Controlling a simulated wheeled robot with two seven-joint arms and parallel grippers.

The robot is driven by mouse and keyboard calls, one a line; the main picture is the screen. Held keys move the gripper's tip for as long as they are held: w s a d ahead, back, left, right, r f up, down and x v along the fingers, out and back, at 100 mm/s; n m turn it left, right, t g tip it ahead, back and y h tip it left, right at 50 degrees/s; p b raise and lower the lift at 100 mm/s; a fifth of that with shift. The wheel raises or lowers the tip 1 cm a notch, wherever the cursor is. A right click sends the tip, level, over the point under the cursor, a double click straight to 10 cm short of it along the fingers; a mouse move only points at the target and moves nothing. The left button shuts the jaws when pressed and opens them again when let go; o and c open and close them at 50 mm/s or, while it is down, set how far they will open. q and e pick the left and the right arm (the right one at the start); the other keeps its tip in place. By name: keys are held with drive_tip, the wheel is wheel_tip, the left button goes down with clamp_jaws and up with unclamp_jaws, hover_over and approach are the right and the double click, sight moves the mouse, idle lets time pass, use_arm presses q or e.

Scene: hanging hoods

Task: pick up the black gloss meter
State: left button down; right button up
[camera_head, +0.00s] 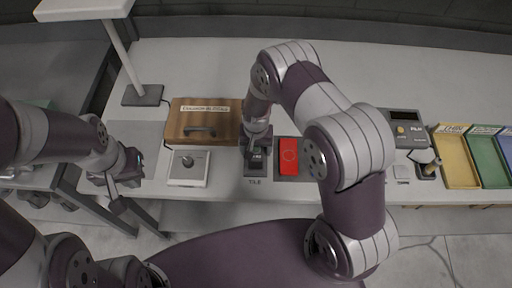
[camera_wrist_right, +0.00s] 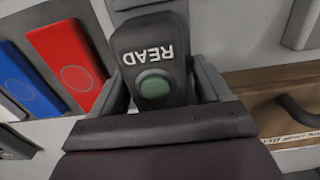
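The black gloss meter (camera_wrist_right: 150,60), with a READ label and a green button, lies between the fingers of my right gripper (camera_wrist_right: 165,92) in the right wrist view. A finger stands close along each side of it; whether both press on it I cannot tell. In the head view the meter (camera_head: 255,166) shows at the table's front edge by a TILE label, with my right gripper (camera_head: 256,145) over its far part. My left gripper (camera_head: 118,182) is off the table's left front corner, away from the meter; its finger opening is unclear.
A red tile (camera_head: 289,157) lies just right of the meter; a blue one (camera_wrist_right: 30,78) shows in the wrist view. A wooden box (camera_head: 204,121) and a white device with a knob (camera_head: 188,168) are to the left. Coloured trays (camera_head: 458,173) stand at the right.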

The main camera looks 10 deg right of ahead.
drive_tip(key=shift+a, duration=0.1)
drive_tip(key=c, duration=1.2)
